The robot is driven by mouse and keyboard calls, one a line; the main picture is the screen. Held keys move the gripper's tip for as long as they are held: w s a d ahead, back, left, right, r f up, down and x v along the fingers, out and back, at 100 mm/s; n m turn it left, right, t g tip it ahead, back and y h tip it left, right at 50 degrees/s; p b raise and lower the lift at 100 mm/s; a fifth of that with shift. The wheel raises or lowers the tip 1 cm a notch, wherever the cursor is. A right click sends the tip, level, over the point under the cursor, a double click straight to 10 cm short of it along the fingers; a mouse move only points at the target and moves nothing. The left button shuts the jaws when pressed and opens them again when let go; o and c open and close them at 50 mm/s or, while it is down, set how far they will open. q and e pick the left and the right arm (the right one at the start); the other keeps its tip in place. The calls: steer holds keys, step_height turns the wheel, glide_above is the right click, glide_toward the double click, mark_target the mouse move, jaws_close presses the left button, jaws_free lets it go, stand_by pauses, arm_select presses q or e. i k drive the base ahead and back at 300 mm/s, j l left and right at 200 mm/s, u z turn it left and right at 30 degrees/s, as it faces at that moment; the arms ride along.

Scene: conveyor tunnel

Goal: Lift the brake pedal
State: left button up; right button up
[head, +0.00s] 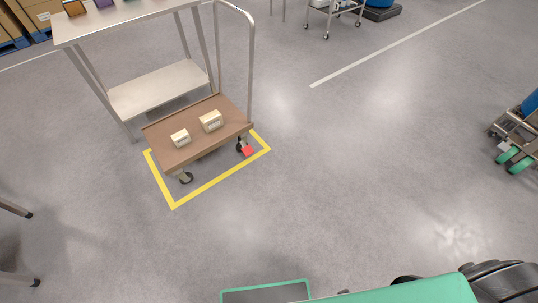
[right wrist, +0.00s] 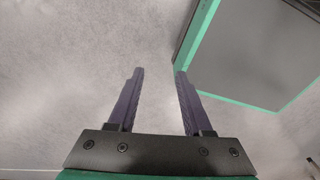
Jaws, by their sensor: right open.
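The red brake pedal (head: 247,151) is at the right rear wheel of a brown platform cart (head: 190,150). The cart stands inside a yellow floor outline, with two small boxes (head: 211,121) on its deck. My right gripper (right wrist: 158,72) is open and empty in the right wrist view, with bare floor beyond its fingers. The pedal does not show in the right wrist view. My left gripper is not in view.
A metal table (head: 160,90) with a lower shelf stands just behind the cart. The cart's handle (head: 251,60) rises at its right end. Floor in front and to the right is clear. Another cart with green wheels (head: 514,155) is at the far right.

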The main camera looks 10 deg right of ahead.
mark_target(247, 150)
steer(key=i+l, duration=0.6)
steer(key=i, duration=0.2)
steer(key=u, duration=0.4)
steer(key=i+l+u, duration=0.1)
steer(key=u, duration=0.35)
steer(key=l+u, duration=0.1)
steer(key=u, duration=0.3)
steer(key=l+u, duration=0.1)
steer(key=u, duration=0.3)
steer(key=i, duration=0.05)
